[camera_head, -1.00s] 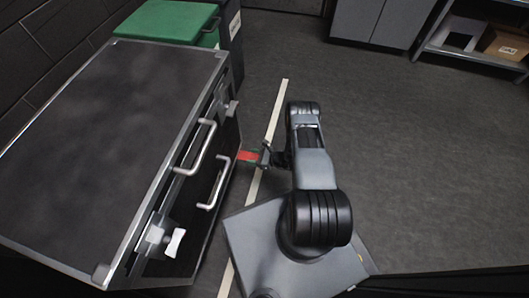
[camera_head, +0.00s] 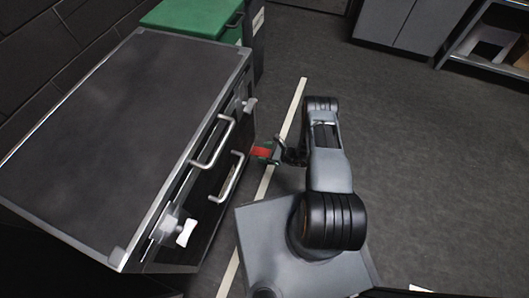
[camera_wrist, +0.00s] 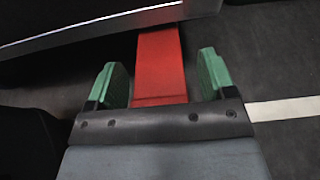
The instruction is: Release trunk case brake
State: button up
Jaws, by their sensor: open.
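The trunk case (camera_head: 110,120) is a large black box with silver metal edges on the left in the head view. A red tab (camera_head: 261,152), which looks like the brake lever, sticks out low from its right side. In the wrist view the red tab (camera_wrist: 160,62) runs out from under the case's metal edge. My gripper (camera_head: 270,152) is at the tab. In the wrist view my gripper (camera_wrist: 163,75) is open, its green pads on either side of the tab with gaps. The tab's inner end is hidden under the case.
Two silver handles (camera_head: 228,178) and a white knob (camera_head: 186,232) stick out from the case's near side. A green-lidded bin (camera_head: 190,18) stands behind it. A pale floor stripe (camera_head: 290,120) passes under my arm. Open floor lies to the right, with shelving at the back.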

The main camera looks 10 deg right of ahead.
jog(key=p+v, duration=0.4)
jog(key=v, duration=0.9)
jog(key=shift+s+d+r, duration=0.15)
jog(key=shift+s+d, duration=0.05)
jog(key=shift+d, duration=0.15)
jog(key=w+a+r+n+g+h+p, duration=0.1)
jog(key=a+r+n+g+p, duration=0.25)
jog(key=r, duration=0.95)
jog(key=w+r+n+g+p, duration=0.15)
jog(key=r+n+p, duration=0.4)
jog(key=r, duration=0.75)
jog(key=w+a+r+n+g+h+p, duration=0.1)
jog(key=r+n+g+p, duration=0.3)
jog(key=r, duration=0.9)
jog(key=s+a+r+n+t+h+p, duration=0.1)
jog(key=s+r+n+h+p, duration=0.2)
jog(key=r, duration=1)
jog(key=s+a+r+n+t+h+p, duration=0.1)
jog(key=s+r+n+t+h+p, duration=0.1)
jog(key=s+r+n+p, duration=0.3)
jog(key=s+a+r+n+t+h+p, duration=0.1)
jog(key=s+r+p, duration=0.5)
jog(key=r, duration=1.5)
jog(key=a+n+h+p, duration=0.1)
jog(key=n+h+p, duration=0.1)
jog(key=p, duration=0.3)
jog(key=shift+r+n+t+h, duration=0.3)
jog(key=shift+n+t+h, duration=0.1)
jog(key=shift+h, duration=0.4)
jog(key=shift+s+d, duration=0.1)
